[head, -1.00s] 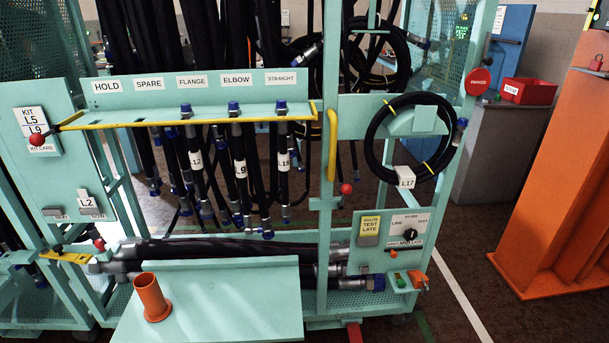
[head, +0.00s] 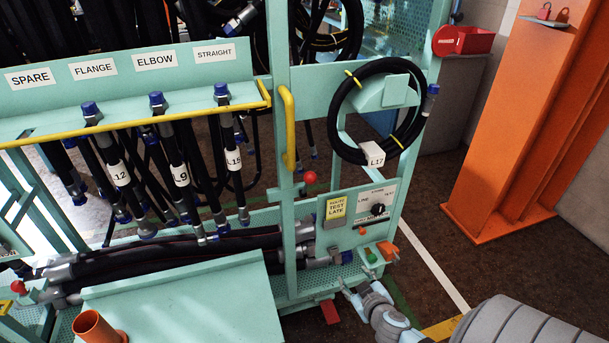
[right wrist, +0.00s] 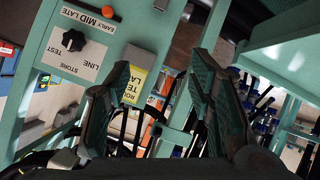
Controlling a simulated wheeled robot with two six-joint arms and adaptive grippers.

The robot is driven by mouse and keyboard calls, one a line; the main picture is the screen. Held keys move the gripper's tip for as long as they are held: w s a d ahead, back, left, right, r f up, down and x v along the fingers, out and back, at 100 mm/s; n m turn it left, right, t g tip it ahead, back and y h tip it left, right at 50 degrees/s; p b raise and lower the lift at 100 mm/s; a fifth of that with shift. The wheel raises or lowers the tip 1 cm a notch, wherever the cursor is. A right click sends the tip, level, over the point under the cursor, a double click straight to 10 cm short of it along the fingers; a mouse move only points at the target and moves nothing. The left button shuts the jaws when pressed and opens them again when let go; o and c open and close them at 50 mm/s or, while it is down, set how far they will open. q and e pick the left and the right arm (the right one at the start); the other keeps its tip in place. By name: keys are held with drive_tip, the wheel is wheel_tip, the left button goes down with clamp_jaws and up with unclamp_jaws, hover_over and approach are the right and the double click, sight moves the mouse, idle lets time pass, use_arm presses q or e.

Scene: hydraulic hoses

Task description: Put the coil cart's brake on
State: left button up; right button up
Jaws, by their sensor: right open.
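The coil cart (head: 300,120) is a teal frame with a yellow upright handle (head: 289,128). Low on its front right corner a red pedal-like tab (head: 330,312) sticks out near the floor. A red ball knob (head: 310,178) stands higher on the same post. I cannot tell for sure which part is the brake. My right gripper (head: 362,289) is low at the cart's right corner, just right of the red tab and apart from it. In the right wrist view its two fingers (right wrist: 165,105) are spread with nothing between them. My left gripper is out of view.
A coiled hose (head: 420,120) tagged L17 hangs on the cart's right. A switch panel (head: 377,209) and a bracket with an orange block (head: 388,250) sit above my right gripper. A teal board with an orange cup (head: 97,328) is front left. Open floor lies right, before an orange column (head: 530,120).

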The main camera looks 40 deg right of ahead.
drive_tip(key=w+a+r+t, duration=0.1)
drive_tip(key=w+r+t, duration=0.25)
drive_tip(key=r, duration=0.85)
drive_tip(key=t, duration=0.3)
approach(313, 182)
drive_tip(key=p+x, duration=0.2)
drive_tip(key=x, duration=0.9)
drive_tip(key=shift+w, duration=0.15)
drive_tip(key=shift+w+d, duration=0.1)
drive_tip(key=shift+w, duration=0.2)
clamp_jaws()
